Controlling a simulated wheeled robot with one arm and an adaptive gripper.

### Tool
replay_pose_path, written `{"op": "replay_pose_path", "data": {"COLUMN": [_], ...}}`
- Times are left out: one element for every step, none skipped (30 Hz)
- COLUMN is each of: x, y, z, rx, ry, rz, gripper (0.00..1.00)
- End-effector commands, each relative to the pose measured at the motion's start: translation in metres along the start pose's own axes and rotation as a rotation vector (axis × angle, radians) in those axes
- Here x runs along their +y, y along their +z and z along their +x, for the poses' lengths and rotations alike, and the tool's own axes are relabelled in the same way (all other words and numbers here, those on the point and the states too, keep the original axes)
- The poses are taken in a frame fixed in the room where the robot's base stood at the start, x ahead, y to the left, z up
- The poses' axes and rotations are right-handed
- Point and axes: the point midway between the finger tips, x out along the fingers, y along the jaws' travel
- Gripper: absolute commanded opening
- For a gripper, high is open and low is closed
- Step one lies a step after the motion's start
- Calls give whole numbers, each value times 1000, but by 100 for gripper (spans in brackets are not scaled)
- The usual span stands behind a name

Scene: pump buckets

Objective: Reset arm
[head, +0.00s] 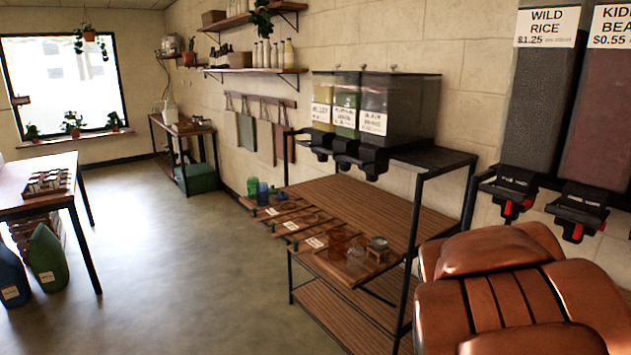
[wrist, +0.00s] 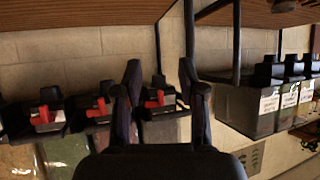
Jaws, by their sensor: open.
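My gripper (wrist: 160,75) shows in the wrist view with its two dark fingers apart and nothing between them. That view looks upside down. Dark dispenser spouts with red levers show beyond the fingers; one spout (wrist: 158,104) lies between them in the picture. I cannot tell how far off it is, but no contact shows. My gripper is not visible in the head view. There, the wild rice dispenser (head: 540,95) and a second dispenser (head: 602,110) with red-lever spouts hang on the wall at the right.
A wooden shelf rack (head: 370,205) with dispensers (head: 390,105) and several jars stands at centre right. A table (head: 40,195) stands left. The floor (head: 180,260) between is clear. A brown padded shape fills the lower right; I cannot tell what it is.

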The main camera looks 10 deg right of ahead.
Motion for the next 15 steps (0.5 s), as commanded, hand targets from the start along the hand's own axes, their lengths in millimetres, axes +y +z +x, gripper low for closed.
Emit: {"op": "replay_pose_path", "data": {"x": [-16, -24, -34, -41, -47, -55, -60, -64, -69, -71, -73, -75, -75, -75, -72], "y": [16, 28, 43, 55, 66, 81, 92, 103, 117, 128, 139, 152, 162, 170, 183], "z": [-11, -17, -26, -34, -42, -54, -63, -73, -86, -97, -107, -122, -133, -144, -160], "rx": [-63, -104, -162, -205, -245, -302, -340, -383, -435, -475, -516, -566, -606, -640, -691], "ry": [-42, -65, -93, -113, -133, -160, -179, -197, -219, -235, -250, -270, -283, -295, -310], "rz": [-18, -33, -54, -71, -90, -115, -135, -156, -187, -212, -236, -271, -297, -326, -364], "gripper": [41, 41, 41, 41, 41, 41, 41, 41, 41, 41, 41, 41, 41, 41, 41]}}
